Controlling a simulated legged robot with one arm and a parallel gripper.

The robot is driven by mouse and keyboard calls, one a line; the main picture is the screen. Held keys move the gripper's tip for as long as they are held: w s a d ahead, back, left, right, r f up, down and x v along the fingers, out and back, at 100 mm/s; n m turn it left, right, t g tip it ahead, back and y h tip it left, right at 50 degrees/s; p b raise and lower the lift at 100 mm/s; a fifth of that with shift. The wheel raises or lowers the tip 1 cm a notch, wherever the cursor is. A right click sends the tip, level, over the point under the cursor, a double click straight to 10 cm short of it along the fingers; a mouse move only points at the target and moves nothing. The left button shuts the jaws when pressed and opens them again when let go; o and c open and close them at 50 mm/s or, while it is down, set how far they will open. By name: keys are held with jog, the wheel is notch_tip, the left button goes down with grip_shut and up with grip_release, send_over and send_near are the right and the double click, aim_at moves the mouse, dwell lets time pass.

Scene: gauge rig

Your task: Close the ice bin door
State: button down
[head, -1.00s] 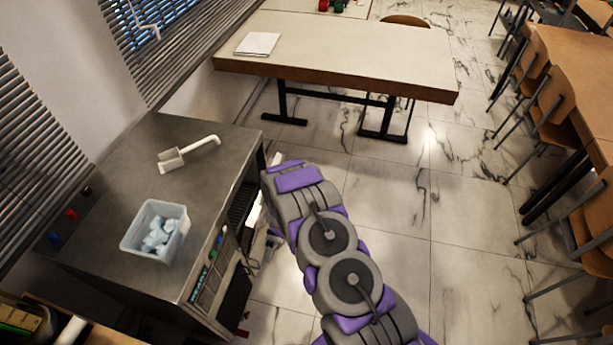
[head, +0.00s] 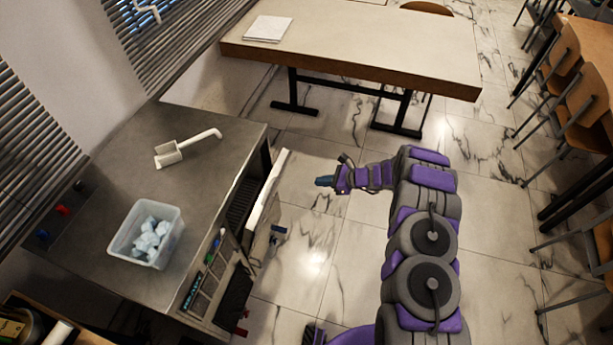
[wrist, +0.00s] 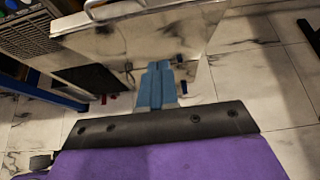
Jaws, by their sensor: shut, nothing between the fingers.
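The ice bin door (head: 264,198) shows as a pale, narrow panel standing out from the front of the grey cabinet (head: 215,160), open, with a dark gap behind it. In the wrist view the door is a shiny metal panel (wrist: 150,42) with a bar handle at its top edge. My gripper (head: 325,181) is in the air to the right of the door, apart from it in the head view, pointing towards it. In the wrist view its blue fingers (wrist: 158,84) are shut together with nothing between them, overlapping the door's lower edge in the picture.
A clear tub of ice (head: 147,234) and a white scoop (head: 186,149) rest on the cabinet top. A long table (head: 350,45) stands beyond, and chairs (head: 585,100) line the right side. Tiled floor around my arm is free.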

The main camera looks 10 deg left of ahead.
jog(key=r+b+x, duration=0.1)
jog(key=x, duration=0.5)
jog(key=s+a+r+b+x, duration=0.1)
jog(key=b+x, duration=0.1)
jog(key=x, duration=0.5)
jog(key=shift+w+a+r, duration=0.3)
jog(key=shift+w, duration=0.2)
jog(key=shift+d, duration=0.1)
jog(key=shift+r, duration=0.1)
